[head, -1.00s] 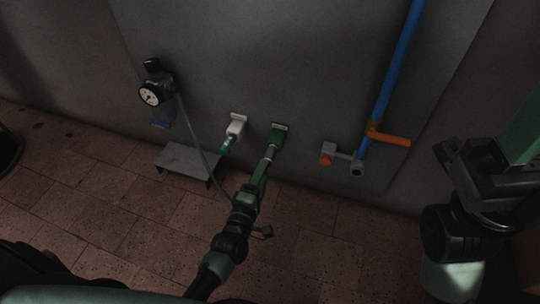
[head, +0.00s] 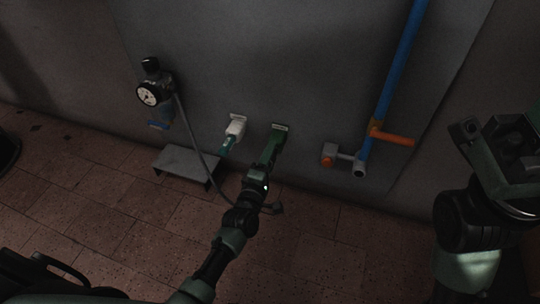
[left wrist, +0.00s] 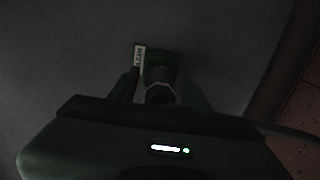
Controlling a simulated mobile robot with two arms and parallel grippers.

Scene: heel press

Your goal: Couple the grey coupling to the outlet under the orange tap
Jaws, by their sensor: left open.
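A green holder (head: 279,130) with a small label is fixed to the grey wall panel. In the left wrist view, the grey coupling (left wrist: 158,92) sits in front of this green holder (left wrist: 160,60), between the fingers of my left gripper (left wrist: 165,90). That gripper (head: 271,155) is open, its fingers on either side of the coupling. In the head view it hides the coupling. The orange tap handle (head: 393,138) is on a blue pipe at right. The outlet (head: 358,171) shows below it, with nothing on it. My right gripper (head: 492,140) is at the right edge, its fingers unclear.
A white holder (head: 236,127) with a teal-ended piece is just left of the green one. A gauge (head: 149,94) with a grey hose (head: 192,133) hangs further left, above a low grey step (head: 187,163). An orange-knobbed fitting (head: 329,155) sits beside the outlet.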

